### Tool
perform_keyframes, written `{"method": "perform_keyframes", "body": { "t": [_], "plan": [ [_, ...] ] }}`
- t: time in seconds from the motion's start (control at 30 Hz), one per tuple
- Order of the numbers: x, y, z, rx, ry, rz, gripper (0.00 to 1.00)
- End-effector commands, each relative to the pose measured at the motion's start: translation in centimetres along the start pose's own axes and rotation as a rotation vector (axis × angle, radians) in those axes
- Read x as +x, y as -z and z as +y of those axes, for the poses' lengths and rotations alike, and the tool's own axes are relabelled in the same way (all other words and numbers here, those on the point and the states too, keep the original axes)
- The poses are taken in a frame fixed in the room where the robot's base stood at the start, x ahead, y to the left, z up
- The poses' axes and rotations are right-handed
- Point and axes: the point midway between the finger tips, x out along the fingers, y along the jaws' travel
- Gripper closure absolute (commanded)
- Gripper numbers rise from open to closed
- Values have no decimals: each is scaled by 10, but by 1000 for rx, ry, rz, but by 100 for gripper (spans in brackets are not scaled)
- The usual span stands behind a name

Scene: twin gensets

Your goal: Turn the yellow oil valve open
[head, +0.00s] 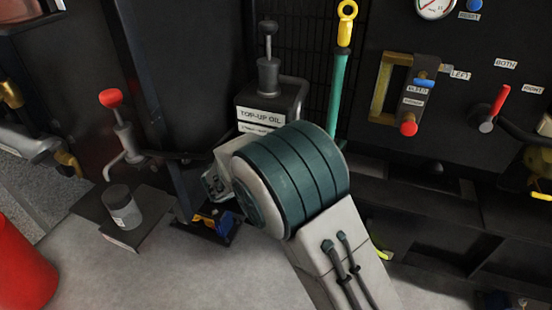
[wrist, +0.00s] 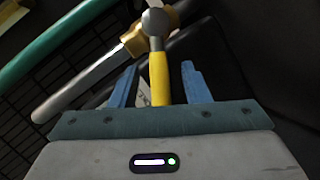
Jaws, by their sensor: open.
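The yellow valve lever (wrist: 159,78) shows in the wrist view as a short straight handle. Its far end meets a round grey hub (wrist: 158,21) beside a brass fitting (wrist: 132,42) on a silver pipe (wrist: 82,86). My gripper (wrist: 160,70) is open, with one blue finger on each side of the lever. Dark gaps show between the lever and both fingers, so it does not look gripped. The lever's near end is hidden behind the gripper body. In the head view my arm covers the area and I cannot make out this lever.
A teal tube (wrist: 38,45) and a wire grille lie left of the valve. In the head view, the top-up oil box (head: 262,112) stands behind my arm. A jar (head: 122,208) and red bucket (head: 22,265) are at left. A control panel (head: 455,125) is at right.

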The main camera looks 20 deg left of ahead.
Motion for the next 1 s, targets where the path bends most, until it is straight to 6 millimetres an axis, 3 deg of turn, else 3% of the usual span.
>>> {"method": "perform_keyframes", "body": {
  "t": [0.3,0.5,0.93,1.0],
  "plan": [
    [-76,2,0,-2,4,5,58],
    [-107,1,-1,-3,4,3,58],
    [-117,0,-2,-2,3,1,58],
    [-116,-1,0,-2,3,-3,77]
  ]
}}
